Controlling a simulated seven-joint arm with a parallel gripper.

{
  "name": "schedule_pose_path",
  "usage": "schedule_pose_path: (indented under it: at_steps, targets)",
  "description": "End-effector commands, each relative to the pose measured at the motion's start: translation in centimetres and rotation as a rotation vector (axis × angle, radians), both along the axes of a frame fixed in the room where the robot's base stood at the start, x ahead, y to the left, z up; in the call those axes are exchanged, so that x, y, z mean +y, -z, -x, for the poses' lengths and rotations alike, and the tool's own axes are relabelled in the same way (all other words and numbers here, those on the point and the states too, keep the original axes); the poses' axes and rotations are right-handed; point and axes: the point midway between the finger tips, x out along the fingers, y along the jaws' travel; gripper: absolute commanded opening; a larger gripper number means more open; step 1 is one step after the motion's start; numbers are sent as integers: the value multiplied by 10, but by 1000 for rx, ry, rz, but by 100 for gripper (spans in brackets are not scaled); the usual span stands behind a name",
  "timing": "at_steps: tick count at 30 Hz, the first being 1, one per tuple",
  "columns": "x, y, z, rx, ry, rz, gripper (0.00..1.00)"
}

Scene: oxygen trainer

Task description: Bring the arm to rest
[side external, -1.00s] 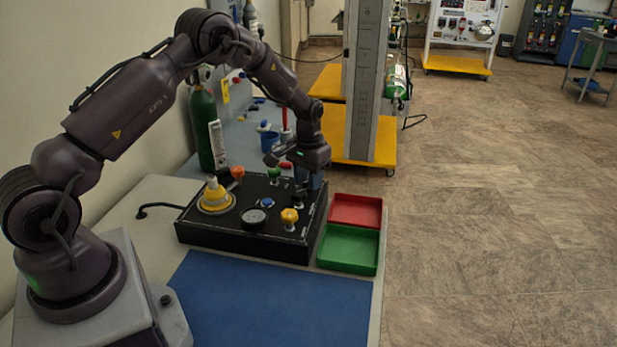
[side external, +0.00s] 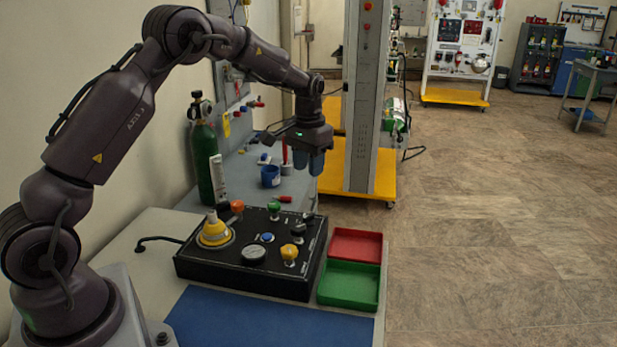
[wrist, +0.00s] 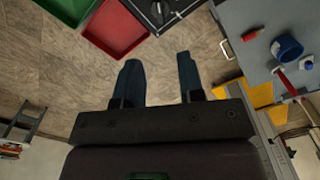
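My gripper (side external: 309,162) hangs in the air above and beyond the far right corner of the black control box (side external: 215,268). Its two blue fingers point down. In the wrist view the fingers of my gripper (wrist: 159,82) are well apart, with only floor between them. The box carries a yellow dial (side external: 214,233), a yellow knob (side external: 289,252), a green knob (side external: 274,207), an orange knob (side external: 237,206), a blue button (side external: 267,237) and a round gauge (side external: 253,254). Nothing touches the gripper.
A red tray (side external: 355,244) and a green tray (side external: 348,287) stand right of the box. A blue mat (side external: 270,325) lies in front. A green cylinder (side external: 203,165), a blue cup (side external: 270,177) and a grey column (side external: 372,110) stand behind. Open floor lies right.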

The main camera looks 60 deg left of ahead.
Motion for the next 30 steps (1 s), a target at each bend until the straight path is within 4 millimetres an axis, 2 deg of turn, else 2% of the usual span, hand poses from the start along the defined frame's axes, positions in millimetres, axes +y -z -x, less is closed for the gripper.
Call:
schedule_pose_path:
  at_steps: [11,14,16,23,30]
  targets:
    - [0,0,0,-3,-8,-3,36]
    - [-3,13,13,34,-15,6,36]
    - [-9,10,26,44,-19,10,36]
    - [-50,-43,81,-2,14,7,36]
    - [-98,-98,153,-114,86,-14,36]
